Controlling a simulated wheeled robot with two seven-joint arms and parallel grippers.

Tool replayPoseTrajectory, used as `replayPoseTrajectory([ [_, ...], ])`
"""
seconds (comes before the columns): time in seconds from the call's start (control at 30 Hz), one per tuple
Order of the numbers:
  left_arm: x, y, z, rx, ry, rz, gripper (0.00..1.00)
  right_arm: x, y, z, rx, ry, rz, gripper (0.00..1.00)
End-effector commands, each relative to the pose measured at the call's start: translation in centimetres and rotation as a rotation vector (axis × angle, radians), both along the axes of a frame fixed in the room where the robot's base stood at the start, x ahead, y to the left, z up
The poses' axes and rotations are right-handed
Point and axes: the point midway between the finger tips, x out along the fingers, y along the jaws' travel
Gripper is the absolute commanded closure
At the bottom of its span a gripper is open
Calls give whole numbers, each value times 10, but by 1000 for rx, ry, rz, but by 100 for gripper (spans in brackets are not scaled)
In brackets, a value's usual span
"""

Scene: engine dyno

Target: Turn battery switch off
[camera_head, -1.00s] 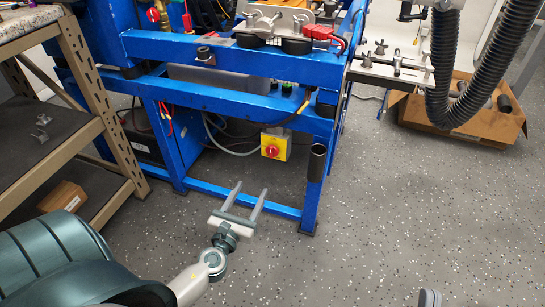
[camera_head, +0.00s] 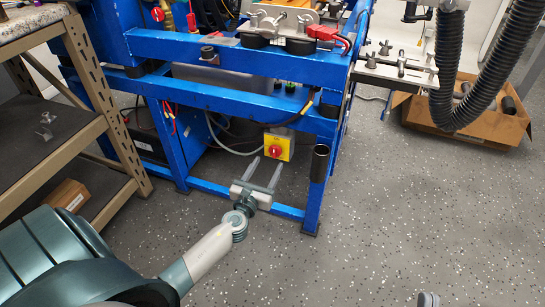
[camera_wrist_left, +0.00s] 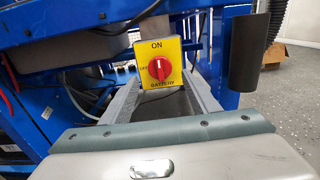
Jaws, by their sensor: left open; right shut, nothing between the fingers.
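The battery switch (camera_head: 278,147) is a yellow box with a red knob, low on the blue frame. In the left wrist view the switch (camera_wrist_left: 159,62) reads ON at the top, OFF at the left and BATTERY below. Its red knob (camera_wrist_left: 159,69) has its grip upright, in line with ON. My left gripper (camera_head: 265,164) is open and empty, just in front of and below the switch, with its fingers pointing at it. In the wrist view its fingers (camera_wrist_left: 160,82) lie to either side of the switch's lower part; no contact with the knob shows.
The blue frame (camera_head: 225,97) surrounds the switch, with a dark upright tube (camera_head: 319,163) to its right. A grey cable (camera_head: 228,149) runs left of the switch. A shelf rack (camera_head: 103,105) stands at the left. The speckled floor (camera_head: 400,220) in front is clear.

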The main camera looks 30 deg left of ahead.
Motion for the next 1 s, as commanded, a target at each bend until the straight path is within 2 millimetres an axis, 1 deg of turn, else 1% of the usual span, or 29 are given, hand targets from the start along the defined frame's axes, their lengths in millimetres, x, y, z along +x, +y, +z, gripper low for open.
replayPoseTrajectory([
  [0.03, 10, 3, 0, 0, -2, 1, 45, 0, -1, -1, 2, -6, -1, 100],
  [0.1, 21, 5, 0, 0, -2, 1, 45, 1, -2, 2, 4, -19, -3, 100],
  [0.3, 45, 11, 0, 0, -1, -1, 45, 5, -7, 14, 18, -77, -15, 100],
  [0.5, 55, 13, 0, 0, -1, 0, 45, 7, -11, 23, 30, -108, -28, 100],
  [0.8, 56, 13, 0, 0, 0, 0, 45, 7, -12, 24, 31, -113, -30, 100],
  [0.83, 56, 13, 0, 0, 0, 0, 50, 7, -11, 23, 30, -111, -29, 100],
  [0.87, 56, 13, 0, 0, 0, 0, 57, 7, -11, 22, 30, -109, -28, 100],
  [0.9, 56, 13, 0, 0, 0, 0, 66, 7, -11, 22, 28, -107, -27, 100],
  [0.97, 56, 13, 0, 0, 0, 0, 81, 6, -10, 20, 27, -103, -25, 100],
  [1.0, 56, 13, 0, 0, 0, 0, 85, 6, -10, 19, 25, -101, -22, 100],
])
